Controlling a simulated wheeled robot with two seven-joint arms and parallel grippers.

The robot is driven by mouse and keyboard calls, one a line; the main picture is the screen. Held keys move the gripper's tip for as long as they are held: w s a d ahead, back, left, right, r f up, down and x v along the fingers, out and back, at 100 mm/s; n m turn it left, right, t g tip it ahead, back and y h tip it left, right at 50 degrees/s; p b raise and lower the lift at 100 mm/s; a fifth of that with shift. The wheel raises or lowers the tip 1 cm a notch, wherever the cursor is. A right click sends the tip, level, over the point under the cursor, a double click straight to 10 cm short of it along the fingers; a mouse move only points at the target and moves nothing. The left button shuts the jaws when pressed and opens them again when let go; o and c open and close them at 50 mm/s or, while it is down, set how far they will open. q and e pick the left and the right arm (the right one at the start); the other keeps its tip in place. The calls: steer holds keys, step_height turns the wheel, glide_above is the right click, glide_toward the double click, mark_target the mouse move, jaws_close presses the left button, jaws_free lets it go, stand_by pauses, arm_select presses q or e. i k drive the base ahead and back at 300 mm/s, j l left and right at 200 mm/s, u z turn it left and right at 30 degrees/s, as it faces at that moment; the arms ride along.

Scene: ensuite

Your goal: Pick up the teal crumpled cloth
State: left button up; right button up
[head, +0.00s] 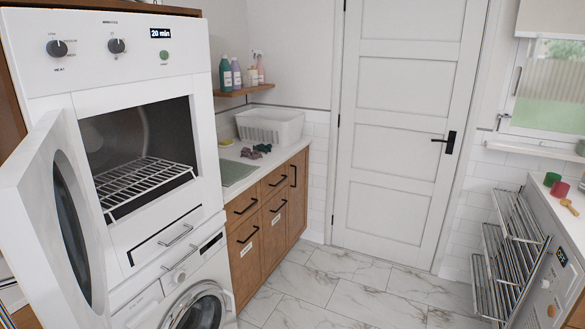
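Neither of my grippers is in view.
The counter holds a white basket (270,126) and a flat green mat (236,173). An open appliance door (62,220) juts out at left. A metal rack (507,250) stands at right. The marble floor (345,285) between is clear.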

mark_target(266, 149)
steer(key=i+l+z, duration=0.1)
steer(key=i+l, duration=0.15)
steer(key=i, duration=0.3)
steer(key=i+l, duration=0.2)
steer(key=i, duration=0.35)
steer(key=i+l+z, duration=0.15)
steer(key=i, duration=0.4)
steer(key=i+l, duration=0.2)
steer(key=i, duration=0.4)
steer(key=i+l+u, duration=0.15)
steer(key=i, duration=0.45)
steer(key=i+l+u, duration=0.1)
steer(key=i, duration=0.5)
